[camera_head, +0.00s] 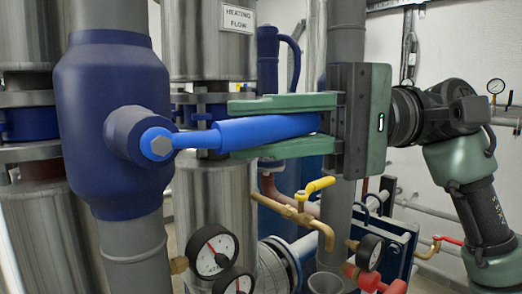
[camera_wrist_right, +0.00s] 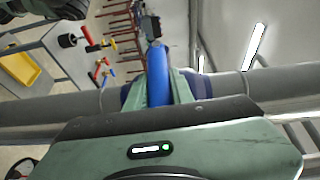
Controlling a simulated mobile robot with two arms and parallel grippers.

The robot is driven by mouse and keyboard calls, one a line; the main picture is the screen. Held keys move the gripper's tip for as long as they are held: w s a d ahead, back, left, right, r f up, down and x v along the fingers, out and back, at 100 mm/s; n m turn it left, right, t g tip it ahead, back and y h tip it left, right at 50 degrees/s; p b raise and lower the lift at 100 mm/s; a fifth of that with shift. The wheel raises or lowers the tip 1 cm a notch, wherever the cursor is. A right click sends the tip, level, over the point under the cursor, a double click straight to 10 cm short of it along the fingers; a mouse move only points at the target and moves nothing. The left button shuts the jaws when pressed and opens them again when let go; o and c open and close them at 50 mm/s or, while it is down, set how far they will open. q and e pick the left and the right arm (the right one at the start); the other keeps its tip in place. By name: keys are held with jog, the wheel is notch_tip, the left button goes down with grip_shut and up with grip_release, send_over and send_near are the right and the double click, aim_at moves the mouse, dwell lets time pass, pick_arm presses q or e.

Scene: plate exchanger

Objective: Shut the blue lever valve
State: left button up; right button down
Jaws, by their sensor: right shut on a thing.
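The blue lever (camera_head: 262,131) reaches out to the right, about level, from the hub of the dark blue valve body (camera_head: 113,110) on a vertical grey pipe. A hex bolt sits at the hub. My right gripper (camera_head: 240,128) comes in from the right, with one green finger above the lever and one below, and is shut on it. In the right wrist view the lever (camera_wrist_right: 158,75) lies between the two fingers, with its outer end hidden at the palm. The left gripper is not in view.
Pressure gauges (camera_head: 212,249) stand below the lever. A brass tap with a yellow handle (camera_head: 320,185) is under my right gripper. A grey vertical pipe (camera_head: 346,45) runs close behind the gripper. A "HEATING FLOW" sign (camera_head: 238,18) hangs on a metal pipe behind.

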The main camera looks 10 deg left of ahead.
aim_at(315, 131)
jog(key=shift+f+y+b, duration=0.3)
jog(key=shift+b, duration=0.05)
dwell(0.3)
jog(key=c, duration=1.2)
grip_release()
jog(key=shift+a+g, duration=0.1)
jog(key=shift+g, duration=0.2)
jog(key=shift+w, duration=0.1)
jog(key=b+v, duration=0.1)
jog(key=v, duration=0.6)
jog(key=shift+w+d, duration=0.2)
jog(key=shift+d, duration=0.1)
